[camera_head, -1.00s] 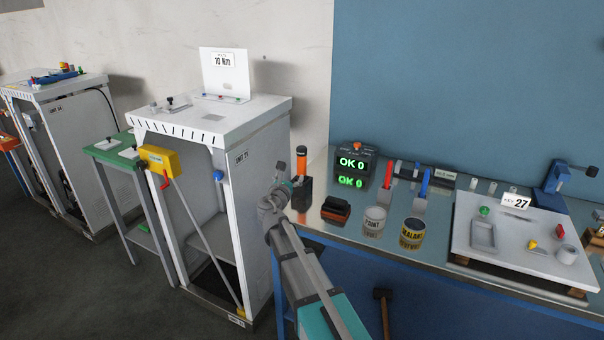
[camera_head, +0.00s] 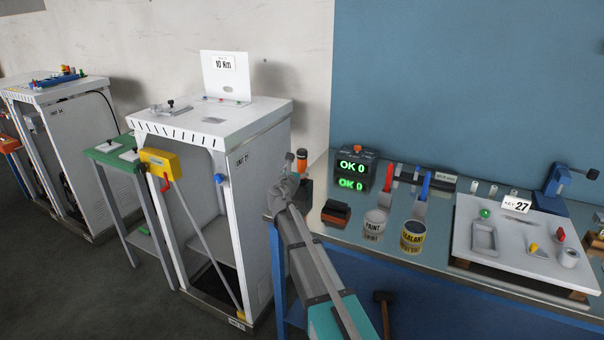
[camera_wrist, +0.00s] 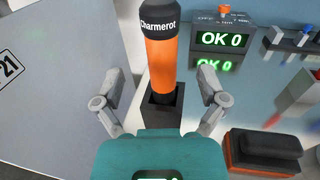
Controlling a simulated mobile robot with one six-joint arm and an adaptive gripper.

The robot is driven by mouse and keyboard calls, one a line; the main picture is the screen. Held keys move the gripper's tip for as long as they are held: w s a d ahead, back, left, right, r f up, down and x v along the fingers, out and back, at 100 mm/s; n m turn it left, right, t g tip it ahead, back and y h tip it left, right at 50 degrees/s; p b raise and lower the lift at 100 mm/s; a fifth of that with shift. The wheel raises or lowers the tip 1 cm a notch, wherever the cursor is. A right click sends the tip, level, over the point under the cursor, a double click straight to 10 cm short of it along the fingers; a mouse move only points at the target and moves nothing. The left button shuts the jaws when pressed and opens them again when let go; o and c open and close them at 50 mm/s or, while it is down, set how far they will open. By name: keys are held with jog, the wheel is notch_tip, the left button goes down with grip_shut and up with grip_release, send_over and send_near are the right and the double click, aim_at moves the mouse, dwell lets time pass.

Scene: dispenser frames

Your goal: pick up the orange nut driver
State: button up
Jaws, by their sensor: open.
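The orange nut driver (camera_wrist: 161,62) stands upright in a black square holder (camera_wrist: 161,106) in the wrist view. It has an orange body and a black cap marked "Charmerot". My gripper (camera_wrist: 162,88) is open, with one finger on each side of the driver's line and visible gaps to both. I cannot tell whether the driver is fully between the fingers in depth. In the head view the driver (camera_head: 303,155) shows at the bench's left end, and my gripper (camera_head: 291,170) partly hides it and its holder.
A black and orange block (camera_wrist: 264,152) lies to the right of the holder. A display (camera_head: 355,165) reading "OK 0" stands behind on the bench. A paint can (camera_head: 374,222) and sealant can (camera_head: 412,235) are farther right. The white cabinet (camera_head: 262,185) stands close on the left.

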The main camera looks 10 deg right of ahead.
aim_at(301, 163)
jog(key=shift+w+d, duration=0.15)
jog(key=shift+w, duration=0.3)
jog(key=shift+f+x, duration=0.2)
jog(key=shift+x, duration=2.35)
jog(key=shift+d, duration=0.15)
grip_shut()
jog(key=shift+r, duration=0.15)
